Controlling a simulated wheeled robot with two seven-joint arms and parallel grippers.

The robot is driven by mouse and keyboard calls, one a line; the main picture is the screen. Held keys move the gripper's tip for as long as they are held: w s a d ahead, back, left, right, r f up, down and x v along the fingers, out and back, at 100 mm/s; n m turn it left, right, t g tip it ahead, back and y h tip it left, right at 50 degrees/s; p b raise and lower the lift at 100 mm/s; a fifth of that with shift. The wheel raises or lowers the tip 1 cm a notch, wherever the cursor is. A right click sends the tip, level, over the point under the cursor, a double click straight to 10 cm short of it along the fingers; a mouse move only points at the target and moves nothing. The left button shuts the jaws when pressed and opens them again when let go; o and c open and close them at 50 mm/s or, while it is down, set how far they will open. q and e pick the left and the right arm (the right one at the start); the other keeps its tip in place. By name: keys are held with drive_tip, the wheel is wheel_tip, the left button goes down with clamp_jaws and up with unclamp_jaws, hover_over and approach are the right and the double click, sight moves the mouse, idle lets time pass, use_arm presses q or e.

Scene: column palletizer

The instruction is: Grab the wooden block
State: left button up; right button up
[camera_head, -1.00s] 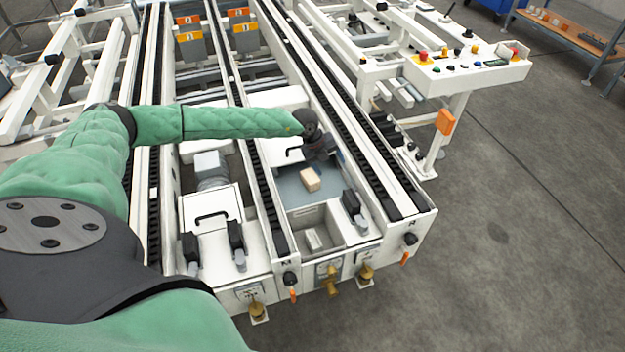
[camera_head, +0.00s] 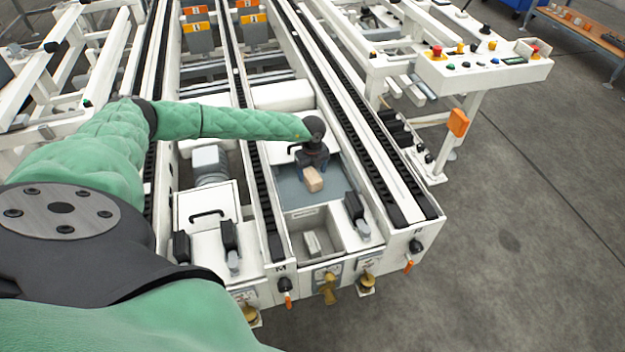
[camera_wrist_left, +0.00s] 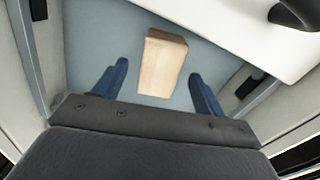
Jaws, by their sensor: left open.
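The wooden block (camera_head: 313,180) is a small light-brown box. It lies on a blue-grey panel (camera_head: 338,168) inside the white machine frame. My left gripper (camera_head: 311,170) reaches down over the panel right behind the block. In the left wrist view the wooden block (camera_wrist_left: 162,64) lies between the two blue fingers of my left gripper (camera_wrist_left: 158,85), with a visible gap on each side. The fingers are apart and hold nothing. The block's near end lies at about the level of the fingertips or past them; the height gap cannot be told. My right gripper is not in view.
White rails with black chains (camera_head: 385,172) run along both sides of the panel. An open bin (camera_head: 325,221) with a pale item in it is in front of the panel. A control console (camera_head: 485,68) stands at the right. Open grey floor lies at the lower right.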

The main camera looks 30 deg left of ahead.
sight(312, 175)
use_arm(q)
wheel_tip(312, 175, down, 4)
drive_tip(key=shift+r, duration=0.1)
drive_tip(key=c, duration=1.1)
drive_tip(key=shift+r, duration=0.1)
